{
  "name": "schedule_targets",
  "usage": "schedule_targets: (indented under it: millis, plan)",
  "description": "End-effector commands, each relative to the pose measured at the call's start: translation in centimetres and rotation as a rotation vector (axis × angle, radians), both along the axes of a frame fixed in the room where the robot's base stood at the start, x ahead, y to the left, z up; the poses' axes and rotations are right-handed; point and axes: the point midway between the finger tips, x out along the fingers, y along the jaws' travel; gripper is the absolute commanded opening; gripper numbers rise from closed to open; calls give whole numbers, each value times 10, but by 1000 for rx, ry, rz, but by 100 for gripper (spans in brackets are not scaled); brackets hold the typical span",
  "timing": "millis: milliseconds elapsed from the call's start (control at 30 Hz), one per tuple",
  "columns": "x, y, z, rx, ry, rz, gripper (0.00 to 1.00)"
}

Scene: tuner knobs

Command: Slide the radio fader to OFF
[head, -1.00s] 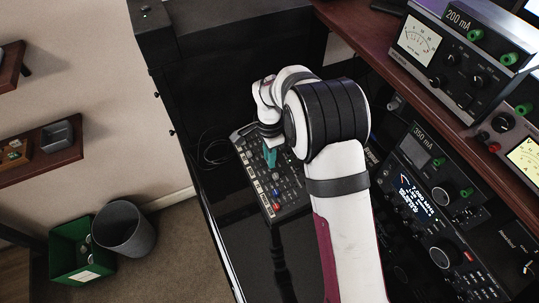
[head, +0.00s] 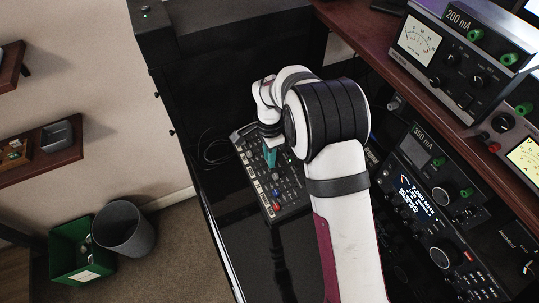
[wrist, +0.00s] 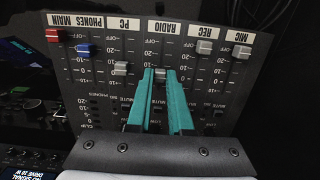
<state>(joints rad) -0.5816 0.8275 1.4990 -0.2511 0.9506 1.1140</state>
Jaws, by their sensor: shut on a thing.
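The audio mixer (head: 268,198) lies on the dark desk, and its panel (wrist: 180,48) fills much of the wrist view with its lettering upside down. The radio fader cap (wrist: 160,74) is grey and sits below the RADIO label (wrist: 171,30), partway along its track. My gripper (wrist: 160,76) has teal fingers, one on each side of this cap, and is shut on it. In the head view my gripper (head: 270,158) reaches down onto the mixer. The fingers hide the part of the radio track nearest the wrist, and I cannot read an OFF mark there.
Grey caps stand beside it on the PC (wrist: 121,68), REC (wrist: 205,47) and MIC (wrist: 244,52) tracks. The blue phones cap (wrist: 85,50) and red main cap (wrist: 54,35) are at the left. Radio equipment (head: 435,205) stands right of the arm.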

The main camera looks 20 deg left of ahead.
Motion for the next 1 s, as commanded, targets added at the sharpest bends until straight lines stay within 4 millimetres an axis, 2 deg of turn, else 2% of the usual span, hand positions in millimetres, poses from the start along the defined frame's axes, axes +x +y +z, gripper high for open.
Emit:
schedule_targets:
  millis: [67,333,633,667,800,833,1000]
  plan:
    - [-1,2,1,1,-1,1,0]
    - [-28,29,-3,1,-1,1,0]
    - [-32,33,-4,2,1,0,0]
    - [-32,33,-4,2,1,0,20]
    - [-32,32,-4,2,1,-1,45]
    - [-32,32,-4,1,0,-1,49]
    - [-31,31,-4,1,1,-1,49]
